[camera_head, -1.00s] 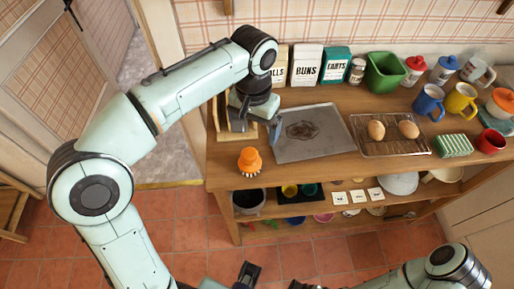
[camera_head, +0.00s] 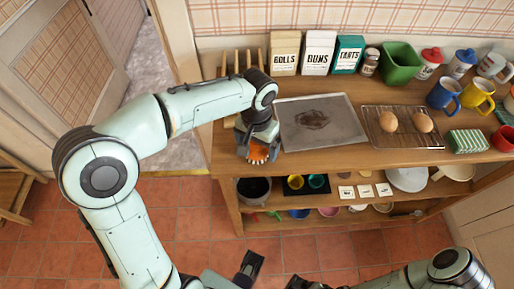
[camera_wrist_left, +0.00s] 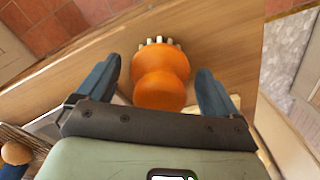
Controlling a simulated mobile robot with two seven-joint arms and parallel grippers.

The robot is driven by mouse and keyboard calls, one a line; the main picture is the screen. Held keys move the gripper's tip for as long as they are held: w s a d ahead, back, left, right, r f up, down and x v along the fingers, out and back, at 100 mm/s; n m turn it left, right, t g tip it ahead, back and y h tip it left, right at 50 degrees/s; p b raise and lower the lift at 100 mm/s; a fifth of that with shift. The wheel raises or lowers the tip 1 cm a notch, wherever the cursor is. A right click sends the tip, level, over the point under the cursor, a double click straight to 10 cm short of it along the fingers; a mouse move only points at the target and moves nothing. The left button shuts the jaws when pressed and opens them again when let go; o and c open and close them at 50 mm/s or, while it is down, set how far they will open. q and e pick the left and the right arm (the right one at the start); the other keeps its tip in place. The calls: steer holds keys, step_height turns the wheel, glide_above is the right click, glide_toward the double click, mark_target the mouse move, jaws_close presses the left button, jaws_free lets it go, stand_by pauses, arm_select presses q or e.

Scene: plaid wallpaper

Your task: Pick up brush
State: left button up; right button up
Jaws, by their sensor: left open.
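The orange brush (camera_head: 258,153) stands at the table's front left edge, partly hidden by my left gripper in the head view. In the left wrist view the brush (camera_wrist_left: 161,75) shows its round orange knob and pale bristles. My left gripper (camera_head: 257,150) is over the brush, open. In the left wrist view the blue fingers of the left gripper (camera_wrist_left: 158,85) are on either side of the brush, with a visible gap on each side. My right gripper (camera_head: 250,268) seems to be low at the bottom of the head view, and its fingers are unclear.
A grey tray (camera_head: 345,130) with a dark stain lies right of the brush. A wire rack (camera_head: 400,140) holds two eggs. Canisters, a green tub (camera_head: 400,63) and mugs stand at the back and right. The wooden table (camera_head: 330,160) has a shelf below.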

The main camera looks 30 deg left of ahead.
arm_select(q)
steer(key=c, duration=1.2)
steer(key=shift+o, duration=0.2)
step_height(320, 180, up, 20)
steer(key=p, duration=0.5)
steer(key=shift+o, duration=1.1)
steer(key=shift+c, duration=0.4)
